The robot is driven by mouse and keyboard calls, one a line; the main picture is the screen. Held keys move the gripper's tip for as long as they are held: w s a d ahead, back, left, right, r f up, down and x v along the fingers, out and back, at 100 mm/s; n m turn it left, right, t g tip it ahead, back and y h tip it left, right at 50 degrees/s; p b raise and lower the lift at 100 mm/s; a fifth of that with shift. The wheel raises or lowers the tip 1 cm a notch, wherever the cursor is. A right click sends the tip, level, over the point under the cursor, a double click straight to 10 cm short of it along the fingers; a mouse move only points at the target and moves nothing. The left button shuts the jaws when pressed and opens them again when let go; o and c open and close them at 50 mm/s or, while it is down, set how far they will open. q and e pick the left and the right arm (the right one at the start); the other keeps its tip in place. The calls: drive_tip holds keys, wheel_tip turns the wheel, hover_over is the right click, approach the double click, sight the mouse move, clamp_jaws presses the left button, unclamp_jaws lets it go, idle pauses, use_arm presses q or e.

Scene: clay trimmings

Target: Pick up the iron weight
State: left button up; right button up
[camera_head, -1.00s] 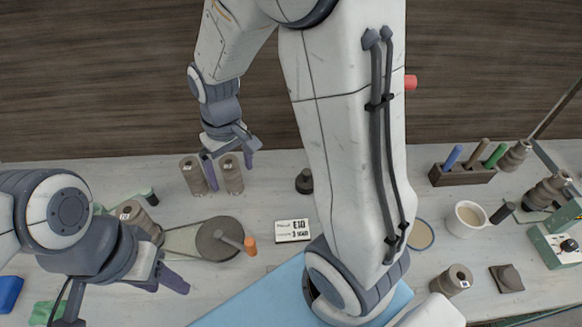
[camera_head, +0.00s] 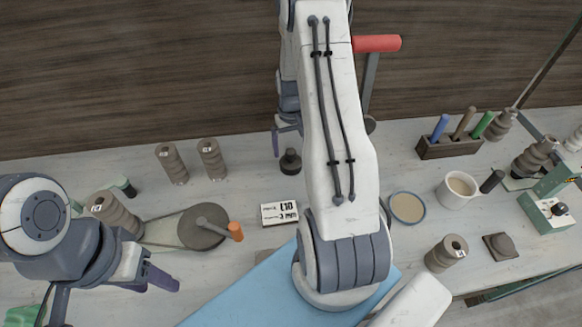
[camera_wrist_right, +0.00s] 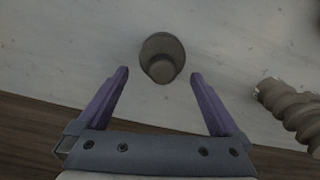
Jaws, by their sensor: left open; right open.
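The iron weight (camera_head: 290,162) is a small dark, round piece with a knob on top, standing upright on the table. In the right wrist view the weight (camera_wrist_right: 162,50) lies just beyond the fingertips, centred between them. My right gripper (camera_head: 287,132) is behind and above the weight, partly hidden by my own arm. In the wrist view the right gripper (camera_wrist_right: 160,74) has its purple fingers spread and empty. My left gripper (camera_head: 160,281) is open and empty at the lower left, far from the weight.
Two thread-like spools (camera_head: 171,164) stand left of the weight. A label card (camera_head: 279,213) lies in front of it. A disc with an orange-handled crank (camera_head: 203,228) is at left. A cup (camera_head: 457,190) and pen block (camera_head: 450,149) are at right.

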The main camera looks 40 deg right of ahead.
sight(291, 159)
drive_tip(key=f+b, duration=0.4)
drive_tip(key=f, duration=0.1)
drive_tip(key=shift+s+a+f, duration=0.15)
drive_tip(key=shift+s+a, duration=0.1)
drive_tip(key=shift+s, duration=0.05)
clamp_jaws()
drive_tip(key=shift+r, duration=0.2)
